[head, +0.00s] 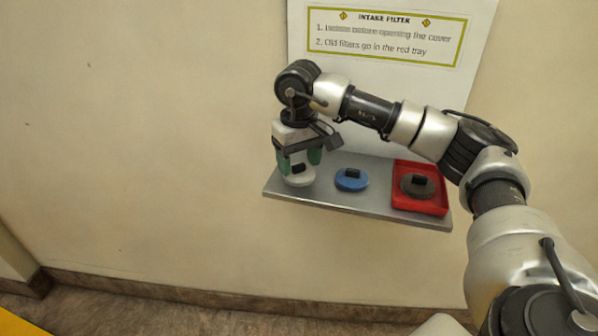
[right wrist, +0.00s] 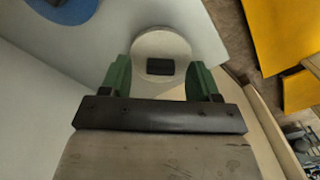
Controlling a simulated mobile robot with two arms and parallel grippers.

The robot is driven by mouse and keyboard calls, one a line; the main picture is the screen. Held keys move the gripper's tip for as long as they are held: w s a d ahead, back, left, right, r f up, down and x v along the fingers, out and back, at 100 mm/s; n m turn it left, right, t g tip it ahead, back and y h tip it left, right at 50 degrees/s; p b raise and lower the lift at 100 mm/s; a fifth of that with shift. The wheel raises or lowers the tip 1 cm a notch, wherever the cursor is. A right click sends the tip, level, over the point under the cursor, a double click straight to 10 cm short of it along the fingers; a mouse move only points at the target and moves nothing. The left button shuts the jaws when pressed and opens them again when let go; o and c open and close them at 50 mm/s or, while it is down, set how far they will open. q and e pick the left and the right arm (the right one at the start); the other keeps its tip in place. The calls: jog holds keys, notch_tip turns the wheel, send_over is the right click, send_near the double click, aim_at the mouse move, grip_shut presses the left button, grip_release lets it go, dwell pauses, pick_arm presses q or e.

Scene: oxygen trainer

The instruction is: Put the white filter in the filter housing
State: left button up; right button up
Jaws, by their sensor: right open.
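The white filter (head: 299,180) is a round disc with a black grip block on top, at the left end of a grey wall shelf. My right gripper (head: 299,164) is just above it, pointing down, with its green fingers open. In the right wrist view the white filter (right wrist: 162,50) lies between and beyond the two fingers (right wrist: 160,80), with its black block centred between them. I cannot tell if the fingers touch it. The filter housing is not visible. My left gripper is not in view.
The grey shelf (head: 280,190) also holds a blue disc (head: 351,180) in the middle. A red tray (head: 434,207) with a dark grey disc (head: 417,187) stands at its right end. An intake filter sign (head: 385,36) is on the wall panel above. My right arm spans in front of the panel.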

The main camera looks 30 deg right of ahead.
jog(key=shift+f, duration=0.4)
jog(key=shift+c, duration=0.4)
jog(key=shift+r, duration=0.1)
jog(key=c, duration=1)
